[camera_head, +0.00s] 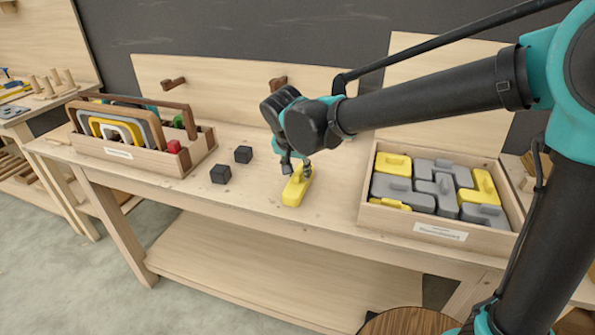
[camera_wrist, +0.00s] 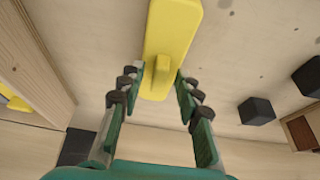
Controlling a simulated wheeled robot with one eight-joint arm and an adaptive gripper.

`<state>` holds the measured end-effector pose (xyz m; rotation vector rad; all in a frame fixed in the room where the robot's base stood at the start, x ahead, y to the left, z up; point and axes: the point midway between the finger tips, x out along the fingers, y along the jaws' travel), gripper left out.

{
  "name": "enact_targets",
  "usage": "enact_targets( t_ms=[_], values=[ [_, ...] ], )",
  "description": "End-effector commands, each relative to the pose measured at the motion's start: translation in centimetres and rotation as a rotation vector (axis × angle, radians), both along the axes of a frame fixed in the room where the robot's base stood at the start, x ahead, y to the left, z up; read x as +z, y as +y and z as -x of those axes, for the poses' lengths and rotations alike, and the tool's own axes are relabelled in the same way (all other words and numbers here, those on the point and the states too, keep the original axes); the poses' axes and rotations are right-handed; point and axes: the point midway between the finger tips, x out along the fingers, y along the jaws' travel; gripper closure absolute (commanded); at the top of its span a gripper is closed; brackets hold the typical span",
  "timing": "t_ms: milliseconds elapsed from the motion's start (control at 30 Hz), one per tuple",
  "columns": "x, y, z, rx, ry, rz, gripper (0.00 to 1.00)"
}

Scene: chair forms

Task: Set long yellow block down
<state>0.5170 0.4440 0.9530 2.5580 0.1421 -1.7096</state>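The long yellow block (camera_head: 296,190) appears to lie flat on the bench top, between two black cubes and the tray of blocks. It also shows in the wrist view (camera_wrist: 172,30), with a small raised knob (camera_wrist: 161,62) on its top. My gripper (camera_head: 295,170) is low over the block, pointing down.
A wooden tray (camera_head: 413,222) of yellow and grey blocks stands to the right. Two black cubes (camera_head: 220,174) (camera_head: 243,154) lie to the left. A wooden rack (camera_head: 128,155) with arches stands farther left. The bench's front edge is near the block.

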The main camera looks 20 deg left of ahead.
Motion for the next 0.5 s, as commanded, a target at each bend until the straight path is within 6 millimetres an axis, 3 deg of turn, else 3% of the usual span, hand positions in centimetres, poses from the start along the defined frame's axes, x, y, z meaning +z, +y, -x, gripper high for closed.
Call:
enact_targets(
  t_ms=[267, 500],
  values=[
    [0.3, 0.0, 0.0, 0.0, 0.0, 0.0, 0.66],
    [3.3, -0.2, 1.3, 0.002, 0.0, 0.001, 0.66]
  ],
)
